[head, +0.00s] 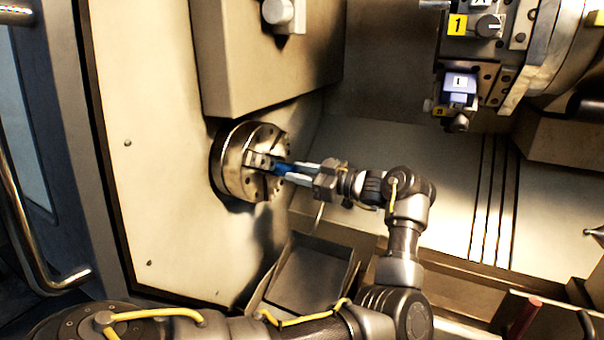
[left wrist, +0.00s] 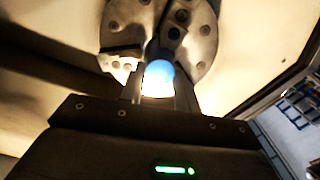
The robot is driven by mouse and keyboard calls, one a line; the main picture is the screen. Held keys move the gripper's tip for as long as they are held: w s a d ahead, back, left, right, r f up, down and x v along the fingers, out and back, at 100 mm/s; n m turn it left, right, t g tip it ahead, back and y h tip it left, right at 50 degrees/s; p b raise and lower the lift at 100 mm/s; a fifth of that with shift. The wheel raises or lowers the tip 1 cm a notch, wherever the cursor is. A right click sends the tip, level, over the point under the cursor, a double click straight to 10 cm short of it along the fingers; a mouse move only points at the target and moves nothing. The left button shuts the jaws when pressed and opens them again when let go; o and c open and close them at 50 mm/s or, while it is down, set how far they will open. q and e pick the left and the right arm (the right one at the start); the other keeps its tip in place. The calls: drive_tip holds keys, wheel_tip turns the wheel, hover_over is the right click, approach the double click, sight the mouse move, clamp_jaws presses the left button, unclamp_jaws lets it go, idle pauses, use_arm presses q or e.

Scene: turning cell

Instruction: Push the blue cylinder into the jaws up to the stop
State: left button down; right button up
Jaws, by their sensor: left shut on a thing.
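The blue cylinder (head: 284,169) is between my left gripper (head: 294,172) and the round metal chuck in the head view. My left gripper is shut on the cylinder and points at the chuck's face. The chuck (head: 232,163) is mounted on the pale wall, with its stepped jaws (head: 262,160) around its middle. The far end of the cylinder is at the jaws; how deep it sits and the stop are hidden. In the left wrist view the cylinder (left wrist: 159,78) looks bright blue-white between the fingers, in front of the chuck (left wrist: 190,40). My right gripper is not in view.
A tool turret (head: 480,60) with numbered stations hangs at the upper right. A boxy housing (head: 262,60) juts out above the chuck. A grey tray (head: 308,275) lies below my left arm. A door frame with a handle (head: 40,240) stands at the left.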

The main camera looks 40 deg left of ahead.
use_arm(q)
drive_tip(key=shift+a, duration=0.1)
idle(0.3)
idle(0.3)
drive_tip(key=c, duration=0.9)
unclamp_jaws()
drive_tip(key=shift+c, duration=0.2)
drive_tip(key=shift+o, duration=0.5)
